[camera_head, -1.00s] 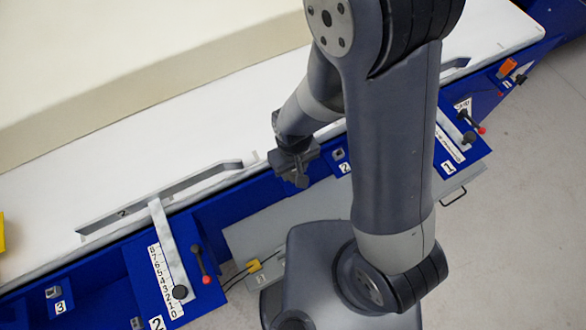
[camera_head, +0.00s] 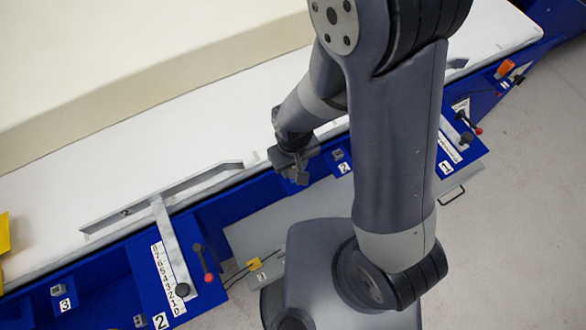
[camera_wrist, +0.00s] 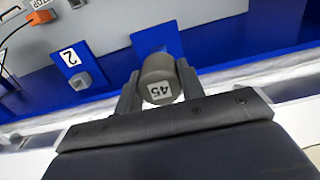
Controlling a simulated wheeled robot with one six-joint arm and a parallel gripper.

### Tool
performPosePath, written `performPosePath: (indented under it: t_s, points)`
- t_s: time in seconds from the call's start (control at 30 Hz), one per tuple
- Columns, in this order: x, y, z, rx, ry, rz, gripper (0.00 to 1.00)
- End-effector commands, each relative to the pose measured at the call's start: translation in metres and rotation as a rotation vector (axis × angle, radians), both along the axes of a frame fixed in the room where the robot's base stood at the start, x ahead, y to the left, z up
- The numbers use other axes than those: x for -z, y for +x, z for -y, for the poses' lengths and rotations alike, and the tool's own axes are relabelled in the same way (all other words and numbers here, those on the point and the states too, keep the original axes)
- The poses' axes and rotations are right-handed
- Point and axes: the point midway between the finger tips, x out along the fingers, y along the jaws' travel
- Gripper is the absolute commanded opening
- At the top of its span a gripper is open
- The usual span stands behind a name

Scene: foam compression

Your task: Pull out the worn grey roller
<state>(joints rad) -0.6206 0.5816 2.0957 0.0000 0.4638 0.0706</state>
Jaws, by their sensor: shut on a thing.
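The worn grey roller (camera_wrist: 157,72) is a short grey cylinder in the wrist view. Its end carries a white label reading 45, upside down in the picture. My gripper (camera_wrist: 159,90) is shut on it, with one finger on each side. A blue plate (camera_wrist: 158,38) shows just behind the roller. I cannot tell whether the roller touches it or is clear of it. In the head view my gripper (camera_head: 294,169) is at the blue front edge of the machine, left of a small plate marked 2 (camera_head: 343,166). The roller is not clearly seen there.
A large cream foam block (camera_head: 110,65) lies on the white bed (camera_head: 185,142). A guide arm with a scale and red-tipped lever (camera_head: 205,264) stands at left, another lever (camera_head: 470,123) at right. A grey panel (camera_head: 285,222) lies below; open floor is at right.

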Motion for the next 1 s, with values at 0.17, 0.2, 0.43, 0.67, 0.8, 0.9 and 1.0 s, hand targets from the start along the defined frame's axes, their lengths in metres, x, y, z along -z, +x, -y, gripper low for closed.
performPosePath:
  t_s: [0.17,0.2,0.43,0.67,0.8,0.9,1.0]
  points:
    - [0.0,0.0,0.0,0.0,0.0,0.0,0.06]
    - [0.0,0.0,0.0,0.0,0.0,0.0,0.06]
    - [-0.005,0.0,0.0,0.0,0.0,0.0,0.06]
    - [-0.019,0.0,0.0,0.0,-0.001,-0.001,0.06]
    - [-0.028,0.0,0.0,0.0,-0.001,-0.001,0.06]
    - [-0.034,0.0,0.0,0.0,0.0,0.0,0.06]
    - [-0.04,0.0,0.0,0.0,0.001,0.001,0.06]
